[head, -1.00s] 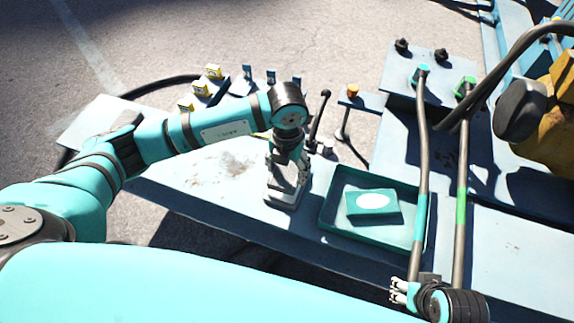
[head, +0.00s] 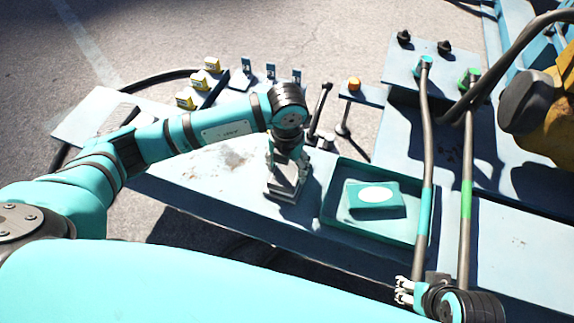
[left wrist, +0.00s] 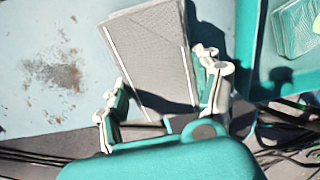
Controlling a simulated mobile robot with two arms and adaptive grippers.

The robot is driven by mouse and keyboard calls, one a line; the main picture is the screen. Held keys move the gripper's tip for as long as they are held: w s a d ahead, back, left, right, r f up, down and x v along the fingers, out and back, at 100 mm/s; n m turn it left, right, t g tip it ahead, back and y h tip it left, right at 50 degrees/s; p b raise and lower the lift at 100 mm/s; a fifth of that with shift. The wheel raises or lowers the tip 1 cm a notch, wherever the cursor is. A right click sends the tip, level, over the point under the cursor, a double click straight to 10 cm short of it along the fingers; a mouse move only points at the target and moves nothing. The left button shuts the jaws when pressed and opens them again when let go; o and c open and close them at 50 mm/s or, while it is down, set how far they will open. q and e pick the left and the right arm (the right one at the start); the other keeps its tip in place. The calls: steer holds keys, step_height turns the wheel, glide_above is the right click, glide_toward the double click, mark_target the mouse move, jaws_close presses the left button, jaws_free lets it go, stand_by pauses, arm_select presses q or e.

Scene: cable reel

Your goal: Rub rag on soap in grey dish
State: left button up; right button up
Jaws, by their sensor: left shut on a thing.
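My left gripper (head: 285,172) points down over the blue-grey bench, left of the dish. It is shut on a flat grey rag (head: 284,191) with white edge lines. In the left wrist view the rag (left wrist: 150,58) lies between the fingers (left wrist: 163,98). Whether it touches the bench is unclear. The dish (head: 332,220) looks teal rather than grey. In it sits a teal block with a white oval top, seemingly the soap (head: 377,197). The rag is outside the dish, apart from the soap. My right gripper (head: 403,291) is at the lower right, by the hose ends; its opening is unclear.
Two upright hoses, with teal (head: 425,210) and green (head: 467,200) bands, stand just right of the dish. Levers (head: 319,108) and an orange knob (head: 354,84) stand behind it. Small yellow blocks (head: 211,65) are farther back. Bench left of the gripper is clear.

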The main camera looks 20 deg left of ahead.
mark_target(287, 168)
arm_select(q)
steer(key=shift+f+b, duration=0.4)
steer(key=shift+f, duration=0.1)
arm_select(e)
steer(key=shift+w+a+r+t, duration=0.1)
steer(key=shift+w+a+t, duration=0.1)
steer(key=shift+w+t, duration=0.3)
steer(key=shift+w+a+r+t, duration=0.1)
steer(key=shift+w+a+t, duration=0.05)
steer(key=shift+w, duration=0.55)
steer(key=shift+w+a+r+t, duration=0.1)
steer(key=shift+w+a+t, duration=0.1)
steer(key=shift+w+t, duration=0.3)
stand_by(1.5)
steer(key=shift+g, duration=0.25)
